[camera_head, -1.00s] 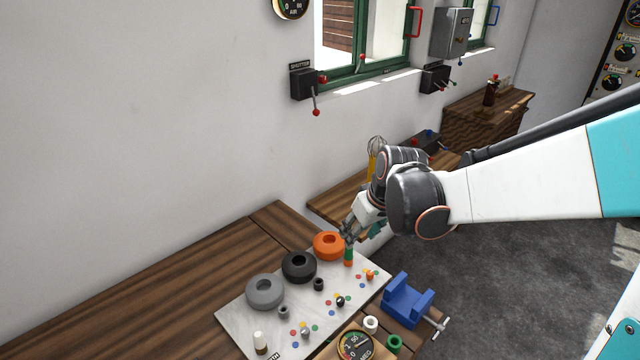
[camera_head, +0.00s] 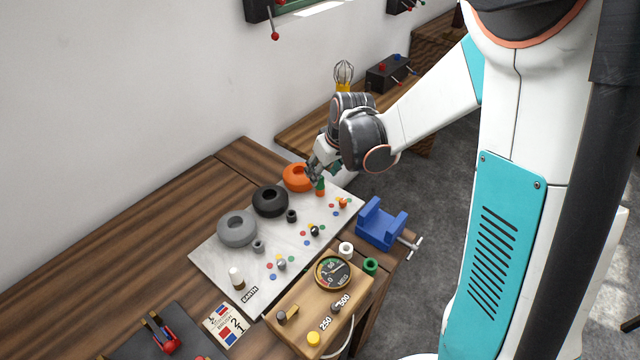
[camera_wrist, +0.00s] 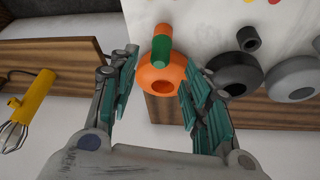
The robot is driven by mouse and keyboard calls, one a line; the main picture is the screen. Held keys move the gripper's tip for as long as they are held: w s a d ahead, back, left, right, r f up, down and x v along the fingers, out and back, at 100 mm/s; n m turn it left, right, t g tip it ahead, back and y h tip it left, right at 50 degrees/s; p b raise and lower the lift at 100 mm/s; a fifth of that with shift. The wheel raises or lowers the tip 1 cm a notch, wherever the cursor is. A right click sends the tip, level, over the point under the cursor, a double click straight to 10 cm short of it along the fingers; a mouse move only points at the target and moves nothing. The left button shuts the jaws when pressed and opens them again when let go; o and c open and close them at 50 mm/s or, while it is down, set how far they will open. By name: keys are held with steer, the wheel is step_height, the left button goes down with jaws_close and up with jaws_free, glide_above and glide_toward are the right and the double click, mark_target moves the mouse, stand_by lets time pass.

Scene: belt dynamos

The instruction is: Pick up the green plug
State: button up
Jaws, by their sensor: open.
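A green plug (camera_head: 320,184) stands upright in a small orange socket (camera_head: 320,193) at the far right end of the white board (camera_head: 212,263). The plug also shows in the wrist view (camera_wrist: 161,48), seen from above, with the orange ring behind its lower end in the picture. My gripper (camera_head: 314,172) is above and beside the plug, close to the orange ring (camera_head: 295,178). In the wrist view my gripper (camera_wrist: 156,98) has its teal-padded fingers apart with nothing between them. The plug lies beyond the fingertips. I cannot tell whether a finger touches the ring.
A black ring (camera_head: 270,201) and a grey ring (camera_head: 237,229) stand along the board. A blue vise (camera_head: 381,224) sits at the bench edge.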

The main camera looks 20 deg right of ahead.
steer(key=x, duration=0.2)
steer(key=b+x, duration=0.1)
steer(key=x, duration=0.1)
steer(key=shift+s+d+f+b, duration=0.1)
steer(key=shift+f+b, duration=0.2)
steer(key=shift+f, duration=0.15)
steer(key=shift+r, duration=0.1)
steer(key=shift+c, duration=0.5)
jaws_close()
steer(key=shift+r, duration=0.1)
step_height(320, 180, up, 20)
steer(key=p, duration=0.5)
steer(key=shift+p, duration=0.4)
